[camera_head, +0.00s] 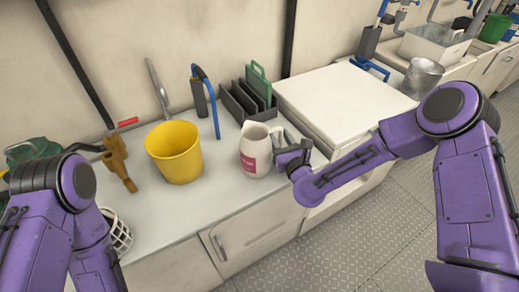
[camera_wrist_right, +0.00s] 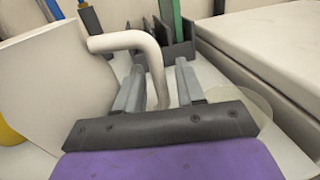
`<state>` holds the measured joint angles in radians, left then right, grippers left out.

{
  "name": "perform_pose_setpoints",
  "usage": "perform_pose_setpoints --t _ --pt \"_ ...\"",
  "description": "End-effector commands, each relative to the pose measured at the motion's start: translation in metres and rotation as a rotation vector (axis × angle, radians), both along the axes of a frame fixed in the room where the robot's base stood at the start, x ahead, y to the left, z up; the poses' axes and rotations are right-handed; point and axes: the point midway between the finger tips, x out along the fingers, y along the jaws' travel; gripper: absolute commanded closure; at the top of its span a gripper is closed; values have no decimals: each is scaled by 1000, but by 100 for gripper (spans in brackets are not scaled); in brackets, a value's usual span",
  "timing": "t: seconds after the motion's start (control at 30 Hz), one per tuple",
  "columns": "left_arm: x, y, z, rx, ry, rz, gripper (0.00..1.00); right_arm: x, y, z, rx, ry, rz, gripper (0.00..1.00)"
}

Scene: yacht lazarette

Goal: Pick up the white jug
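The white jug (camera_head: 257,150) with a pink-red label stands upright on the counter, right of the yellow bucket. In the right wrist view the jug's body (camera_wrist_right: 50,85) fills the left side, and its curved handle (camera_wrist_right: 128,41) comes down between my fingers. My right gripper (camera_head: 283,141) is at the jug's handle side. In the wrist view its two fingers (camera_wrist_right: 159,82) are apart, one on each side of the handle, with small gaps showing. My left arm shows at the lower left, but its gripper is out of view.
A yellow bucket (camera_head: 174,153) stands left of the jug. A dark rack (camera_head: 246,102) with a green divider and a blue hooked tap (camera_head: 207,92) are behind it. A raised white lid (camera_head: 345,98) is to the right. Bare counter (camera_head: 215,185) lies in front.

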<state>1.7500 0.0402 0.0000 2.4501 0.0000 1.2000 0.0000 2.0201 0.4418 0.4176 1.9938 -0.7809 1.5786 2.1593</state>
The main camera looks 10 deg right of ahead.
Motion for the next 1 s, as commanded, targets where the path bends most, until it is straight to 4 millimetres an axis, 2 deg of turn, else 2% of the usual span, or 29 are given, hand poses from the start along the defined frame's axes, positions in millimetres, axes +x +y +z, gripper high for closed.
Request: perform_pose_setpoints --t 0.17,0.2,0.27,0.3,0.33,0.77,1.0 --pt "0 0 0 0 0 0 57 1 0 -1 0 1 0 62" --pt "0 0 0 0 0 0 57 1 0 -1 0 1 0 65" --pt "0 0 0 0 0 0 57 1 0 -1 0 1 0 85" --pt "0 0 0 0 0 0 57 1 0 -1 0 1 0 98" --pt "0 0 0 0 0 0 57 1 0 -1 0 1 0 100" --pt "0 0 0 0 0 0 57 1 0 3 1 0 0 100" --pt "0 0 2 0 0 0 57 1 0 22 2 -2 -1 100"
